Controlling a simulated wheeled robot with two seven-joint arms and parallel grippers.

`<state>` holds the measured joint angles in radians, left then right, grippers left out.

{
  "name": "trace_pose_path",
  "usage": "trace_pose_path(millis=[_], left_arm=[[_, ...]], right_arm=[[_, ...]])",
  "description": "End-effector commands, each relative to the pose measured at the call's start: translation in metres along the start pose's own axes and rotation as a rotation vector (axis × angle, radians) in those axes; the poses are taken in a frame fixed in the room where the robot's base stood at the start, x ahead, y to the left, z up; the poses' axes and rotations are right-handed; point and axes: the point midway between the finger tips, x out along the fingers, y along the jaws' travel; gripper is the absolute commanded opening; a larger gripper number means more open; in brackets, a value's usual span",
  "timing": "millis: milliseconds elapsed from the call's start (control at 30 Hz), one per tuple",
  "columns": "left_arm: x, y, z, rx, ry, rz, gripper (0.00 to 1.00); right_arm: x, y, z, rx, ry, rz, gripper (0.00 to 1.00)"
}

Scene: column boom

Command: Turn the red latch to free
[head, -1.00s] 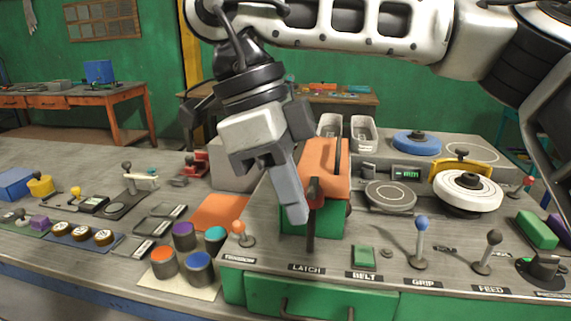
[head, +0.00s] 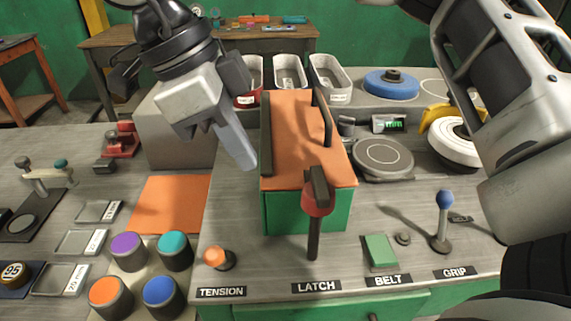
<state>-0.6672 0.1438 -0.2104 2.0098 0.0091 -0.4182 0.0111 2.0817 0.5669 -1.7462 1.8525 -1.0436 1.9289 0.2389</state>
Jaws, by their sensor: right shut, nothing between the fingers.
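The red latch (head: 319,200) is on the front of a green box with an orange top (head: 300,130), above the LATCH label (head: 316,287). Its red hub carries a dark block on top, and a dark lever hangs almost straight down from it. My right gripper (head: 246,163) is to the left of the latch and higher, beside the box's upper left edge. It is shut and empty, with its fingers pointing down and to the right. In the picture it is clear of the latch. My left gripper is not in view.
An orange knob (head: 215,258) stands left of the latch, and a green button (head: 380,251) and blue-topped lever (head: 443,222) stand right. Trays (head: 290,75) stand behind the box. An orange mat (head: 170,204) lies clear.

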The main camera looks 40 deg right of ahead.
Motion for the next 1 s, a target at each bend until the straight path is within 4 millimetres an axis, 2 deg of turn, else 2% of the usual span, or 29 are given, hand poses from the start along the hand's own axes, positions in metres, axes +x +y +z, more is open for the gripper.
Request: trace_pose_path(millis=[100, 200, 300, 500, 1000], left_arm=[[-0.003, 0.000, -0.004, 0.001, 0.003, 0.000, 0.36], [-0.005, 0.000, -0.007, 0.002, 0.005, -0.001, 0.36], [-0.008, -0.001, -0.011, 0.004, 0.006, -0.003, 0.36], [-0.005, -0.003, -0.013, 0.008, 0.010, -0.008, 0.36], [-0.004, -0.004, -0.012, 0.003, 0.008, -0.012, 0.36]], right_arm=[[0.026, 0.000, -0.002, 0.000, 0.003, 0.002, 0.00], [0.043, 0.000, -0.004, 0.000, 0.001, 0.002, 0.00], [0.046, 0.000, -0.021, 0.003, -0.001, 0.001, 0.00], [0.053, 0.000, -0.036, 0.003, -0.002, 0.000, 0.00], [0.054, 0.000, -0.035, 0.002, 0.000, 0.000, 0.00]])
